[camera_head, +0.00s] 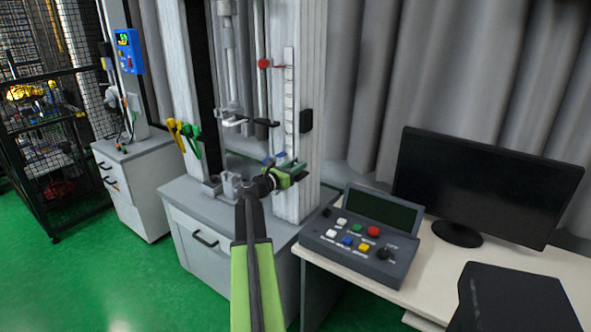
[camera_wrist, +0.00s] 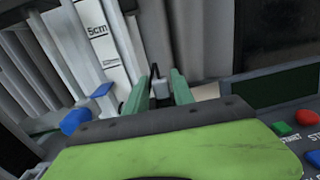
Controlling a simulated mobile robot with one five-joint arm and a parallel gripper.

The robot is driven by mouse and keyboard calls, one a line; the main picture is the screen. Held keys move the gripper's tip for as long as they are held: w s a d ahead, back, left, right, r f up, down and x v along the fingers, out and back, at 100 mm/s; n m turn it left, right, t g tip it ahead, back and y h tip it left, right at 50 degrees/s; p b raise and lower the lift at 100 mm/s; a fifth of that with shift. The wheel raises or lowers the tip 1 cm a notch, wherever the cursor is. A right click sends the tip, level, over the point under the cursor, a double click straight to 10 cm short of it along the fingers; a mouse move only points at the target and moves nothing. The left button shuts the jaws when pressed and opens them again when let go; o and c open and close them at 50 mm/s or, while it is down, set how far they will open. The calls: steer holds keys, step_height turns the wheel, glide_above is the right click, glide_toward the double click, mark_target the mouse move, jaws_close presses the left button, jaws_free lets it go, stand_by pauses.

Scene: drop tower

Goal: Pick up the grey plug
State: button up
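The grey plug (camera_wrist: 160,88) is a small light grey block with a thin dark piece rising from it. In the wrist view it sits between the two green fingers of my gripper (camera_wrist: 161,92) and fills the narrow gap between them. In the head view my gripper (camera_head: 291,171) is in front of the drop tower's right white column, above the grey cabinet. The plug cannot be made out there.
The tower column (camera_head: 308,75) stands close behind my gripper. A blue-handled part (camera_wrist: 75,121) lies to its left in the wrist view. The control box (camera_head: 362,235) and monitor (camera_head: 480,187) stand on the desk at right.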

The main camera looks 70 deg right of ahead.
mark_target(296, 163)
jaws_close()
steer(key=shift+r+p, duration=0.4)
steer(key=shift+r, duration=0.05)
step_height(296, 163, up, 4)
steer(key=p, duration=0.3)
steer(key=shift+f+p, duration=0.1)
steer(key=shift+p, duration=0.3)
steer(key=s+a+r+p, duration=0.2)
steer(key=s+r+p, duration=0.1)
steer(key=s, duration=0.2)
steer(key=s+a+r+t+p, duration=0.1)
steer(key=s+a+r+p, duration=0.1)
steer(key=s, duration=0.3)
steer(key=shift+s+a+r+n+p, duration=0.2)
steer(key=shift+s+r+n+p, duration=0.2)
steer(key=shift+r+p, duration=0.25)
